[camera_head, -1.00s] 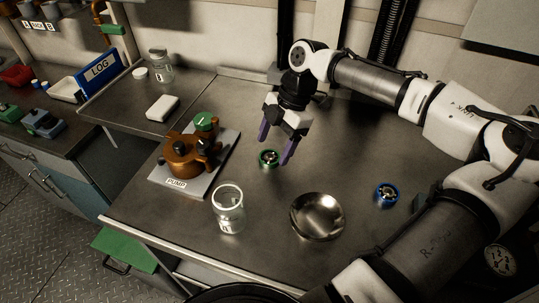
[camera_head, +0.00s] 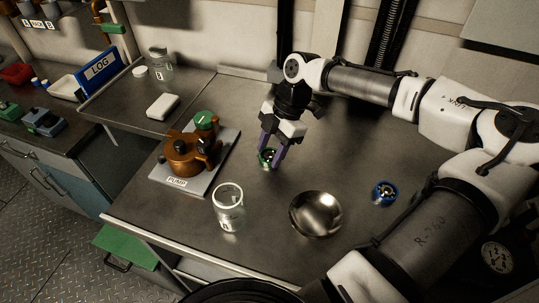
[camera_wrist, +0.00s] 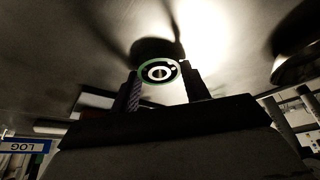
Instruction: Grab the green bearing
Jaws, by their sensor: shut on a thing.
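The green bearing (camera_head: 264,158) is a small ring with a green outer band, on the dark metal worktop. My gripper (camera_head: 271,160) has come down around it, one purple finger on each side, and is shut on it. In the wrist view the green bearing (camera_wrist: 159,73) shows as a green ring with a pale centre between the two fingertips of my gripper (camera_wrist: 162,80). In the head view the fingers hide part of the ring. I cannot tell whether it still touches the worktop.
An orange pump (camera_head: 187,157) on a grey plate stands to the left. A glass jar (camera_head: 228,208) and a metal bowl (camera_head: 316,228) stand nearer the front edge. A blue bearing (camera_head: 384,193) lies to the right. The worktop behind my gripper is clear.

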